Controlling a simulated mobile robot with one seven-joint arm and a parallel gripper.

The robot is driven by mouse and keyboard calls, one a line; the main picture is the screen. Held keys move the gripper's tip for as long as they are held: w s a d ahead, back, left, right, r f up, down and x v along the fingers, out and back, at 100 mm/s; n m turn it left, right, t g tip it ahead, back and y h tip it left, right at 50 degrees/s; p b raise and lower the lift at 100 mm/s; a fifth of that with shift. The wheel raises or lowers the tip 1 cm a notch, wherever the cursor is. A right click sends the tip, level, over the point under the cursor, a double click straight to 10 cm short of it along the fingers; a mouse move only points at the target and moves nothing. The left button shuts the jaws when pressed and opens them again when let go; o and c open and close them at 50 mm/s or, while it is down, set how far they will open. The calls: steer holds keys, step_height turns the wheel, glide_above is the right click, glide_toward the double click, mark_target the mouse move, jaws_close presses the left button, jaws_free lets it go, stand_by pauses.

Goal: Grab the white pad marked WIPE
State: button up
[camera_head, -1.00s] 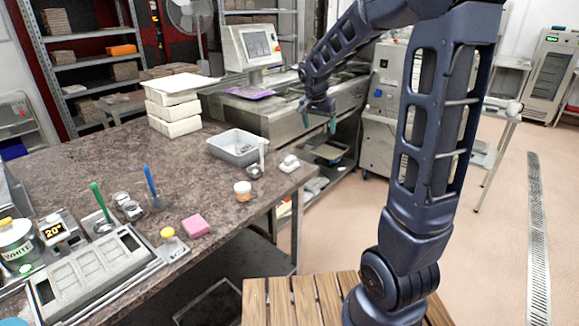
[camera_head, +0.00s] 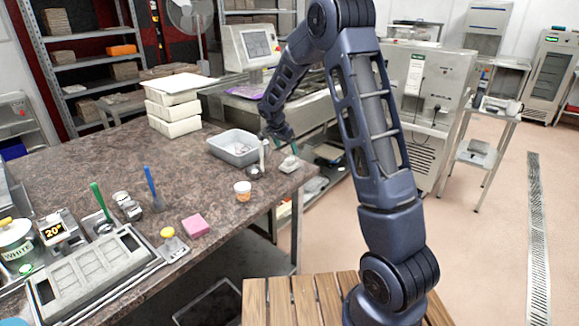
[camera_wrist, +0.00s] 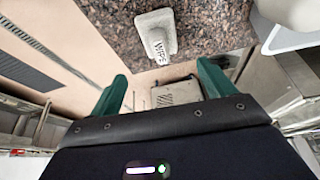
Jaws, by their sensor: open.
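The white pad marked WIPE (camera_wrist: 157,37) lies on the speckled brown counter, close to its edge, in the wrist view. It also shows as a small white thing (camera_head: 289,164) near the counter's right corner in the head view. My gripper (camera_wrist: 160,90) is open and empty, its two green fingers spread apart in the wrist view. The pad is ahead of the fingers, beyond their tips, and not between them. In the head view my gripper (camera_head: 281,146) hangs over the counter's right end, close to the pad, partly hidden behind things there.
A grey tub (camera_head: 234,151) stands left of the pad on the counter. A small jar with an orange band (camera_head: 243,192) and a pink block (camera_head: 195,225) lie nearer. A white rounded thing (camera_wrist: 292,12) is at the wrist view's upper right. Floor shows past the counter edge.

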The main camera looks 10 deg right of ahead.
mark_target(289, 158)
steer(key=x, duration=0.9)
steer(key=shift+w+a+f, duration=0.1)
steer(key=shift+a+f, duration=0.05)
steer(key=shift+f, duration=0.3)
steer(key=c, duration=1.1)
steer(key=shift+r, duration=0.15)
